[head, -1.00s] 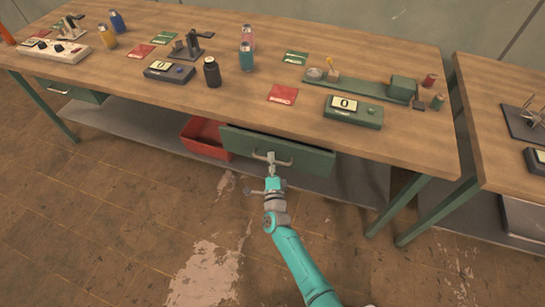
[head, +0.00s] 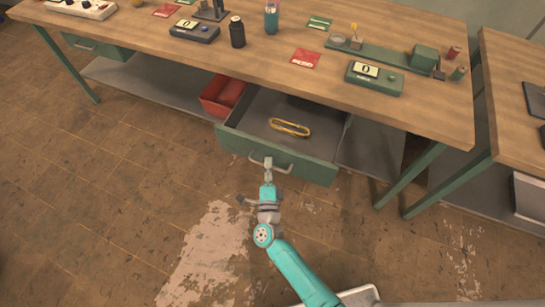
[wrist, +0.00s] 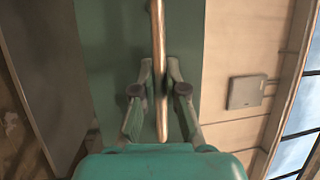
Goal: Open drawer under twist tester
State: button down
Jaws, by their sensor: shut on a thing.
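The green drawer (head: 300,167) under the bench stands pulled well out, its grey inside showing. A yellow ring-shaped item (head: 290,127) lies in it. The twist tester (head: 385,62), a long green base with a block at its right end, sits on the bench above. My gripper (head: 268,166) is shut on the drawer's metal handle (head: 284,168). In the wrist view the handle bar (wrist: 161,75) runs between the two fingers of my gripper (wrist: 160,92), in front of the green drawer front.
A red bin (head: 222,95) stands on the lower shelf left of the drawer. A green bench leg (head: 410,178) is to the right. A display box (head: 374,77), bottles and cards lie on the benchtop. The floor in front on the left is clear.

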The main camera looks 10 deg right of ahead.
jog(key=shift+s+a, duration=0.15)
jog(key=shift+s, duration=0.05)
jog(key=c, duration=1.2)
grip_release()
jog(key=v, duration=1.2)
jog(key=shift+f, duration=0.1)
